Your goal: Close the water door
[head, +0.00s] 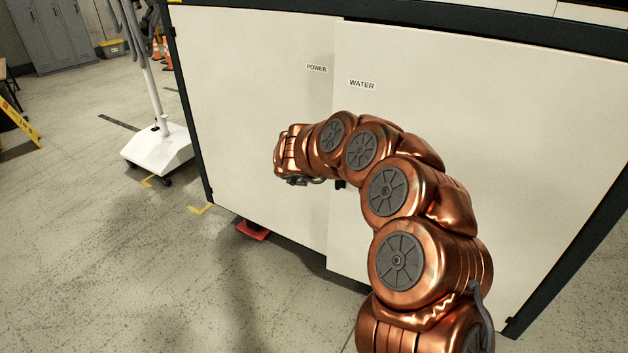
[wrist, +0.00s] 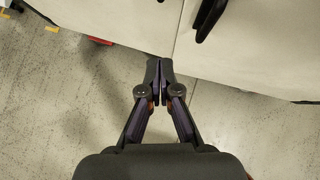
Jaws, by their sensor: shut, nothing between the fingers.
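The water door (head: 520,150) is the right white panel of the cabinet, labelled WATER. Its left edge stands slightly proud of the power door (head: 250,100) beside it, so it looks a little ajar. In the wrist view, the water door (wrist: 260,55) is at upper right, with a black handle (wrist: 208,14) near its edge. My gripper (wrist: 160,66) is shut and empty, its tips near the lower edges of the doors in that picture. Whether it touches a door I cannot tell. In the head view my arm hides part of the water door and the fingertips are not clear.
A red object (head: 252,230) lies on the floor under the cabinet's left part. A white wheeled stand (head: 157,148) is left of the cabinet. Lockers (head: 50,35) and orange cones (head: 157,50) are farther back. Floor left of the cabinet is mostly clear.

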